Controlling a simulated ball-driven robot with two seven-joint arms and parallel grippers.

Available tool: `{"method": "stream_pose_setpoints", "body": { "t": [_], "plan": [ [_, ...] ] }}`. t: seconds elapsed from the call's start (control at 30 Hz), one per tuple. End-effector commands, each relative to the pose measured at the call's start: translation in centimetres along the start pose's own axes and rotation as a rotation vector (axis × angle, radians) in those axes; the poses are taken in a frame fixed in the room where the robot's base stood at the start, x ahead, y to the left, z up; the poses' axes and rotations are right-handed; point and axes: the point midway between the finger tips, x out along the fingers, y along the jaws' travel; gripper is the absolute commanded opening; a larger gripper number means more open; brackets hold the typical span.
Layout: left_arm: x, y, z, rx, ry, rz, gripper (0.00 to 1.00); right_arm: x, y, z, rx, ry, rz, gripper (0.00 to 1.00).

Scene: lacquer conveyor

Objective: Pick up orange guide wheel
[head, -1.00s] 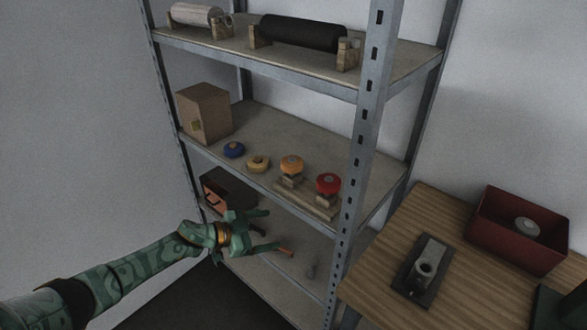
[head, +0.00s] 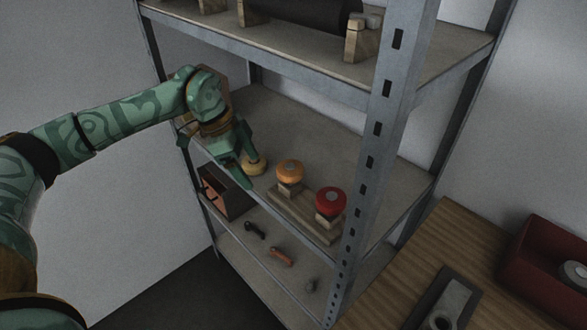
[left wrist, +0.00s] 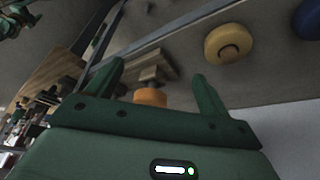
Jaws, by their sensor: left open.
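The orange guide wheel (head: 290,171) sits on a wooden block on the middle shelf, left of the red wheel (head: 331,201). In the left wrist view the orange wheel (left wrist: 150,97) shows between my finger tips, partly hidden by the gripper body. My left gripper (head: 247,170) is open and empty, over the shelf's front part, left of the orange wheel and beside the yellow wheel (head: 256,164). The yellow wheel also shows in the left wrist view (left wrist: 229,43), outside the fingers.
A steel upright (head: 384,130) stands right of the wheels. The upper shelf (head: 300,62) with rollers hangs above. The lower shelf (head: 262,262) holds several small tools and a dark box. A wooden table (head: 400,290) with a red bin (head: 548,262) stands at right.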

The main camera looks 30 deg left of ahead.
Motion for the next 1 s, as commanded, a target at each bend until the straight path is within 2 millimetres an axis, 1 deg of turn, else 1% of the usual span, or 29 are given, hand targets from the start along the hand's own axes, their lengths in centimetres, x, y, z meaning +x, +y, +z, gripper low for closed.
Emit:
{"method": "stream_pose_setpoints", "body": {
  "t": [0.03, 0.1, 0.17, 0.37, 0.53, 0.57, 0.6, 0.7, 0.8, 0.97, 1.0],
  "plan": [
    [0.5, 0.0, -1.2, 0.005, 0.004, 0.000, 0.80, 0.0, -0.2, 0.8, -0.001, -0.013, -0.003, 0.80],
    [1.0, 0.0, -2.4, 0.004, 0.004, 0.000, 0.80, 0.1, -0.3, 1.6, -0.002, -0.025, -0.005, 0.80],
    [1.4, 0.0, -3.3, 0.004, 0.003, 0.000, 0.80, 0.1, -0.3, 1.8, -0.003, -0.028, -0.005, 0.80],
    [2.0, 0.0, -4.8, 0.003, 0.003, 0.000, 0.80, 0.3, 0.1, 0.9, -0.004, -0.016, 0.001, 0.80],
    [3.2, 0.0, -7.7, 0.005, 0.005, 0.000, 0.80, 0.6, 0.2, 0.5, -0.003, -0.009, 0.002, 0.80],
    [3.6, 0.0, -7.9, 0.004, 0.004, 0.001, 0.80, 0.7, 0.2, 0.6, -0.003, -0.010, 0.001, 0.80],
    [4.6, 0.0, -7.6, 0.001, 0.001, 0.003, 0.80, 1.0, 0.1, 0.7, -0.003, -0.012, 0.000, 0.80],
    [5.8, 0.0, -7.6, 0.001, 0.002, 0.002, 0.80, 1.3, 0.1, 0.8, -0.003, -0.014, 0.000, 0.80],
    [6.2, 0.0, -7.6, 0.001, 0.002, 0.000, 0.80, 1.3, 0.1, 0.8, -0.003, -0.014, -0.001, 0.80],
    [6.2, 0.0, -7.6, 0.001, 0.003, 0.000, 0.80, 1.3, -0.1, 0.8, -0.001, -0.014, -0.003, 0.80],
    [6.2, 0.0, -7.6, 0.001, 0.003, 0.000, 0.77, 1.2, -0.2, 0.8, -0.001, -0.014, -0.004, 0.80]
  ]
}}
